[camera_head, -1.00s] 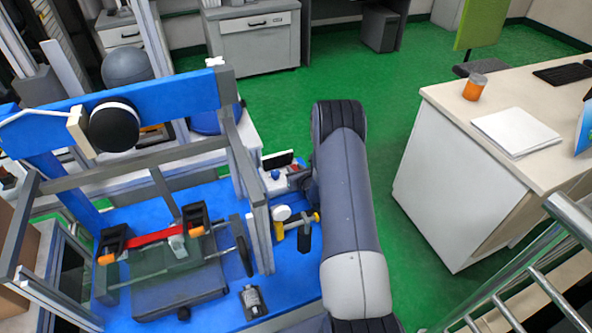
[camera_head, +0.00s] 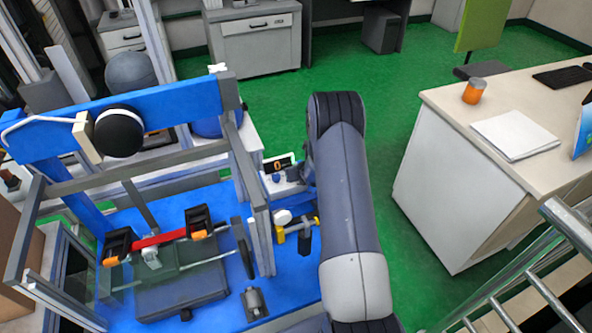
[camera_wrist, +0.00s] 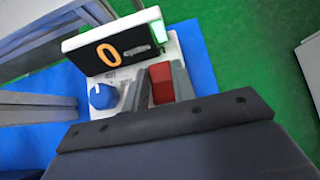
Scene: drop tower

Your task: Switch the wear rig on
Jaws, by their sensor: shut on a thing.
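The wear rig's control box (camera_wrist: 135,65) is white, with a dark display reading an orange 0 (camera_wrist: 107,54), a blue knob (camera_wrist: 102,95) and a red switch (camera_wrist: 161,83). My gripper (camera_wrist: 160,86) is shut with its grey fingers on either side of the red switch. The rig's red bar (camera_head: 168,238) carries a small grey piece (camera_head: 151,258).
Grey frame posts (camera_head: 258,215) stand close left of my arm. A yellow-handled part (camera_head: 297,229) sits below the control box. A white desk (camera_head: 440,165) is to the right, with green floor (camera_head: 290,95) between.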

